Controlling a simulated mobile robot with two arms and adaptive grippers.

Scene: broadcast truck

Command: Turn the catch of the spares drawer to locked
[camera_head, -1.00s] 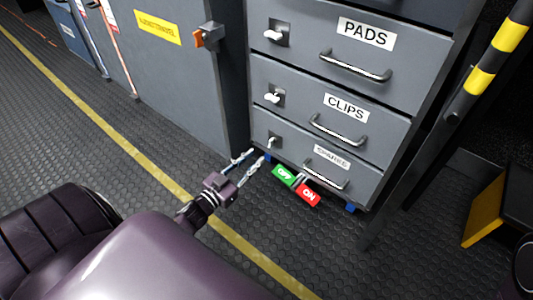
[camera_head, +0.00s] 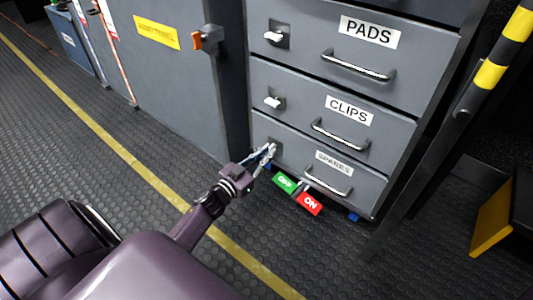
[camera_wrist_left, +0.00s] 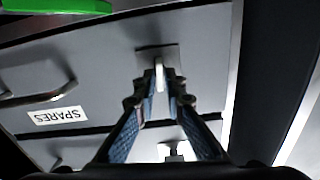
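The spares drawer (camera_head: 300,152) is the lowest of the drawers in the head view and is closed. It also shows upside down in the left wrist view (camera_wrist_left: 85,80). Its catch (camera_wrist_left: 159,74) is a small pale lever on a square plate, standing upright in the wrist view. My left gripper (camera_head: 269,150) is at the catch, one blue-padded finger on each side. In the left wrist view, the fingertips (camera_wrist_left: 160,82) are drawn in close about the lever and look shut on it. In the head view, the gripper mostly hides the catch. My right gripper is not in view.
The clips drawer (camera_head: 300,100) and pads drawer (camera_head: 300,55) above are closed, with white catches. A green OFF tag (camera_head: 284,183) and red ON tag (camera_head: 310,204) hang below. A grey cabinet (camera_head: 185,75) stands left; a striped post (camera_head: 490,75) stands right.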

